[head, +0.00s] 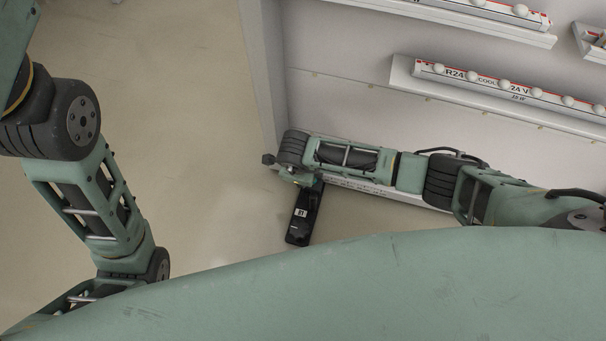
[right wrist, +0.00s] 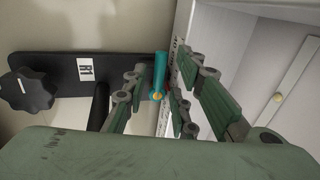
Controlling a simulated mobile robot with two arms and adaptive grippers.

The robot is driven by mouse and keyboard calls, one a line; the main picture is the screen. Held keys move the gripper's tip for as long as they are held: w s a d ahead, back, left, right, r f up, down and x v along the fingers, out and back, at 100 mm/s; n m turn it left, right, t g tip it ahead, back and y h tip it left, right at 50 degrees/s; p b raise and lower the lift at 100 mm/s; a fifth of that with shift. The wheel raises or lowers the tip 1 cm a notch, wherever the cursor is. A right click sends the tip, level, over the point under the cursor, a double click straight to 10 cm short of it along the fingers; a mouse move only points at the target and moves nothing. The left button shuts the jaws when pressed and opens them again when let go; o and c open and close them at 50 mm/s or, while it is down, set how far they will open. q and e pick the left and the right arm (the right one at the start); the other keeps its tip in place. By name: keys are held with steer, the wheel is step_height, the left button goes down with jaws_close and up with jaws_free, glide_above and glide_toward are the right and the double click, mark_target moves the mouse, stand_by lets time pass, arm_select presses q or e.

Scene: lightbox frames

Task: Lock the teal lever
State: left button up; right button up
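The teal lever (right wrist: 160,70) stands roughly upright in the right wrist view, at the right end of a black plate (right wrist: 125,68) labelled R1. A brass-coloured pivot (right wrist: 157,96) shows at its lower end. My right gripper (right wrist: 157,92) is open, with its fingers on either side of the lever in the picture; I cannot tell whether they touch it. In the head view the right gripper (head: 300,179) is over the upper end of the black plate (head: 299,228), and the lever cannot be made out there. My left arm shows at the left, but its gripper is out of sight.
A black knob (right wrist: 27,90) with a white mark sits at the left of the plate. A white frame edge (right wrist: 182,45) stands close to the right of the lever. The floor (head: 170,100) at the left is clear.

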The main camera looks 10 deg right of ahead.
steer(key=shift+a, duration=0.1)
steer(key=shift+r, duration=0.15)
steer(key=v, duration=1.1)
steer(key=shift+r, duration=0.35)
steer(key=shift+s+a, duration=0.1)
steer(key=shift+s, duration=0.1)
